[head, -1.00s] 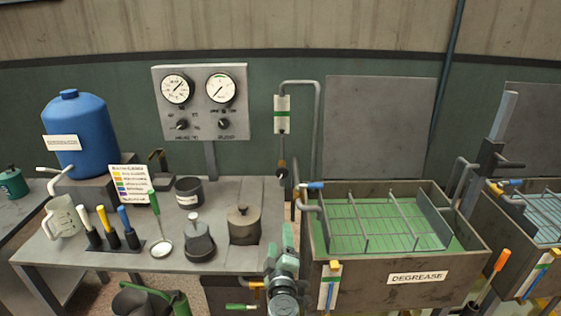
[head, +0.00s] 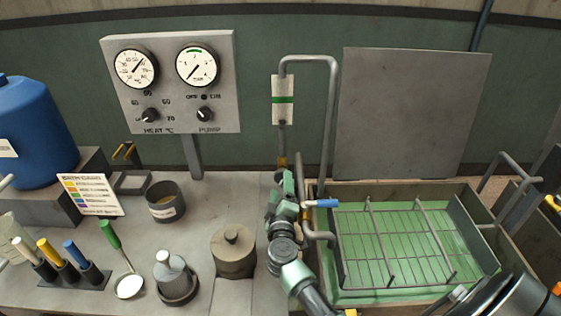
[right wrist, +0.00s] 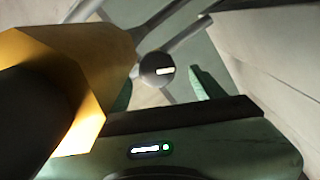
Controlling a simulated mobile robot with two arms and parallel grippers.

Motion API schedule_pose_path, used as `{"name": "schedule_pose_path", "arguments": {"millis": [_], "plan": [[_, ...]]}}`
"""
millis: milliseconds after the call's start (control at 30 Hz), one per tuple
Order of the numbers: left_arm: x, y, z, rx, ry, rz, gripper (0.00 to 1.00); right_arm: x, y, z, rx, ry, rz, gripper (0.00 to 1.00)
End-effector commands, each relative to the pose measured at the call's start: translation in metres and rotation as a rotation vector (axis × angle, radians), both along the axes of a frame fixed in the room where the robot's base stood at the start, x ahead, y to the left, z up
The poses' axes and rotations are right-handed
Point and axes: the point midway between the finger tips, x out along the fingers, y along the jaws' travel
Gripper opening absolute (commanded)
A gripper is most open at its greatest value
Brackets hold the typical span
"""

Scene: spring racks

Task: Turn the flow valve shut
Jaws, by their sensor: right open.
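The flow meter (head: 283,98) is a white plate with a green band on the grey pipe, with a yellow-orange collar (head: 282,161) below it. My right gripper (head: 287,182) reaches up from below to just under this collar and hides what is there. In the right wrist view, a round dark knob (right wrist: 157,70) with a white bar mark, seemingly the flow valve, shows between my green fingertips (right wrist: 162,88). The fingers are open, one on each side. I cannot tell whether they touch it. My left gripper is not in view.
The degrease tank (head: 478,204) with its green rack stands right of my gripper; a blue-handled tap (head: 320,203) is very close. A lidded pot (head: 233,255) stands on the bench to the left. A large yellow thing (right wrist: 100,60) crowds the left of the right wrist view.

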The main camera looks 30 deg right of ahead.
Motion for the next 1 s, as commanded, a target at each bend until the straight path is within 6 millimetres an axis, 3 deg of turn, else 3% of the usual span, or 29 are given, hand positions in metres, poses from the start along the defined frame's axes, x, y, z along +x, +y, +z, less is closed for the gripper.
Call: {"name": "schedule_pose_path", "arguments": {"millis": [167, 600, 1000], "plan": [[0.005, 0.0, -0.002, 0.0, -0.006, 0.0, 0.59, 0.006, -0.004, 0.0, 0.0, -0.001, 0.0, 0.69], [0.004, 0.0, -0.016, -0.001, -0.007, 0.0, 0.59, 0.06, -0.037, -0.002, -0.001, 0.0, 0.0, 0.69], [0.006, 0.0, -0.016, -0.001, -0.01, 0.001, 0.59, 0.067, -0.041, -0.001, 0.0, 0.001, 0.0, 0.67]]}}
